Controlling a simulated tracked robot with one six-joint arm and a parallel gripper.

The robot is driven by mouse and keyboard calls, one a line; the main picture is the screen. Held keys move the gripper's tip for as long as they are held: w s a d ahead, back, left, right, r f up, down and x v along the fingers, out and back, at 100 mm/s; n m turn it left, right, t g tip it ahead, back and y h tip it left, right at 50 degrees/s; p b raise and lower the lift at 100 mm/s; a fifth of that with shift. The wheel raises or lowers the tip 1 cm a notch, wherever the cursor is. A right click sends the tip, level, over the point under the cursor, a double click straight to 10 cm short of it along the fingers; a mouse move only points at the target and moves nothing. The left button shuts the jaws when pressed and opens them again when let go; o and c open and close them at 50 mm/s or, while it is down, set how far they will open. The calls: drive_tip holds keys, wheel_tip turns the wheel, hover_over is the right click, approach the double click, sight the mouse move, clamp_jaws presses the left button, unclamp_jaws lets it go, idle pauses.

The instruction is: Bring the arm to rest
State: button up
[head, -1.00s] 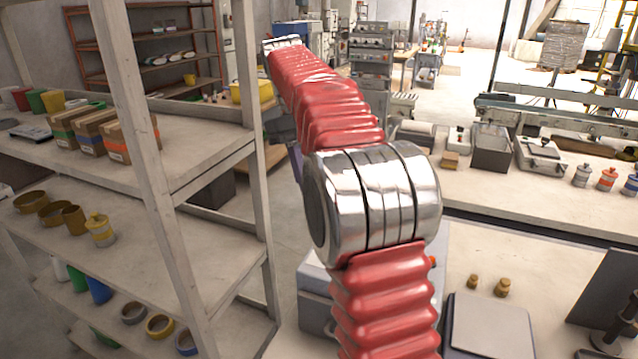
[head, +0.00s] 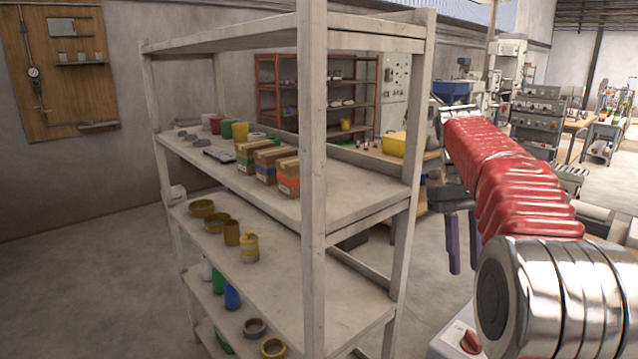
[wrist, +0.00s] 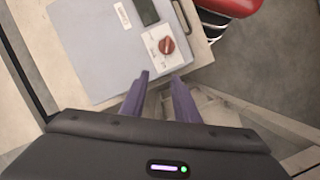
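My arm, with red ribbed sleeves and a silver joint, reaches away along the right side of the head view. My gripper (head: 463,255) hangs at its far end with its two purple fingers pointing down, right of the shelf rack. In the wrist view the fingers of my gripper (wrist: 160,92) stand apart with nothing held between them. Beyond the fingertips in that view is a grey bench device (wrist: 95,50) with a small display and a red knob (wrist: 167,45). I cannot tell how far the fingertips are from it.
A pale shelf rack (head: 313,180) stands close by, left of my arm, holding boxes (head: 255,158), yellow rings and jars. A red-brown rack (head: 318,60) and yellow bin (head: 400,143) are behind. Floor at the left (head: 80,270) is clear.

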drive_tip(key=s+a+f+m+t, duration=0.2)
drive_tip(key=s+a+f+t, duration=0.15)
drive_tip(key=f, duration=0.45)
drive_tip(key=s+a+f+t, duration=0.1)
drive_tip(key=s+a+t, duration=0.1)
drive_tip(key=s+a, duration=0.3)
drive_tip(key=s+a+f+t+y, duration=0.1)
drive_tip(key=s+a, duration=0.5)
drive_tip(key=s, duration=0.8)
drive_tip(key=shift+s+a+f+n+t, duration=0.15)
drive_tip(key=shift+f+n+t, duration=0.3)
drive_tip(key=shift+t, duration=0.8)
drive_tip(key=shift+f, duration=0.1)
